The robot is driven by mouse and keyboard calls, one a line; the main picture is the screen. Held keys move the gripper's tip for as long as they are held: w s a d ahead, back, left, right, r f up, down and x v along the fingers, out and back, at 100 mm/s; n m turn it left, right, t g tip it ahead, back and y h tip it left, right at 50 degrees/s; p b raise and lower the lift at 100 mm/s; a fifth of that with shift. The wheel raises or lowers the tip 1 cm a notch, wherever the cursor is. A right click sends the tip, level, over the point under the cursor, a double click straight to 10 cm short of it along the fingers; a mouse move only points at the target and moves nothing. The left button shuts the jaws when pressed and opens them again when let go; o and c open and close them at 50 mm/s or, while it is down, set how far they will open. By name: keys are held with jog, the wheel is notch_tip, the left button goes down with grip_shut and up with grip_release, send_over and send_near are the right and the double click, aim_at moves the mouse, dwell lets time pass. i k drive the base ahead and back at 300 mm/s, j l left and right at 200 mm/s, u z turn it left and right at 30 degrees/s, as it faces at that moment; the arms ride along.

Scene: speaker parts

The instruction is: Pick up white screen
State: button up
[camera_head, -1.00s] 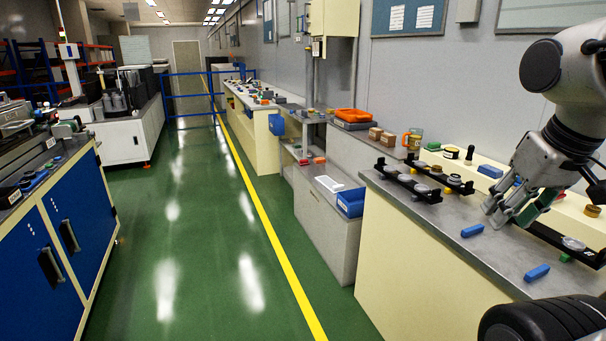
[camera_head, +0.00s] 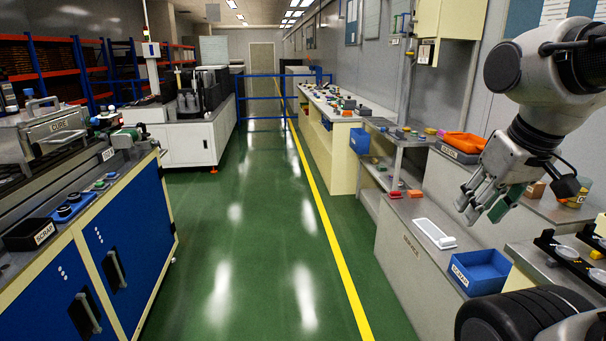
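A flat white rectangular piece with a raised rim, which looks like the white screen (camera_head: 434,233), lies on the low grey cabinet marked "SERVICE" at right of centre. My gripper (camera_head: 483,207) hangs in the air at the right, pointing down, and appears to the right of the white piece and apart from it. A dark green piece (camera_head: 508,203) shows at the right side of the fingers and moves with them. I cannot tell whether it is held or part of the gripper, nor how far apart the fingertips are.
A blue bin (camera_head: 481,270) stands just right of the white piece. Red blocks (camera_head: 405,194) lie behind it. An orange tray (camera_head: 463,143) sits on the shelf behind. A blue-doored bench (camera_head: 124,238) stands at left. The green aisle floor (camera_head: 262,250) is clear.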

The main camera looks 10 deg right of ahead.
aim_at(437, 236)
jog(key=i+z, duration=0.2)
jog(key=i, duration=0.35)
jog(key=i+j+z, duration=0.2)
jog(key=i, duration=0.35)
jog(key=i+j+z, duration=0.2)
jog(key=i, duration=0.35)
jog(key=i+j+z, duration=0.3)
jog(key=i+z, duration=0.15)
jog(key=i+j+z, duration=0.65)
jog(key=j+z, duration=0.2)
jog(key=j, duration=0.2)
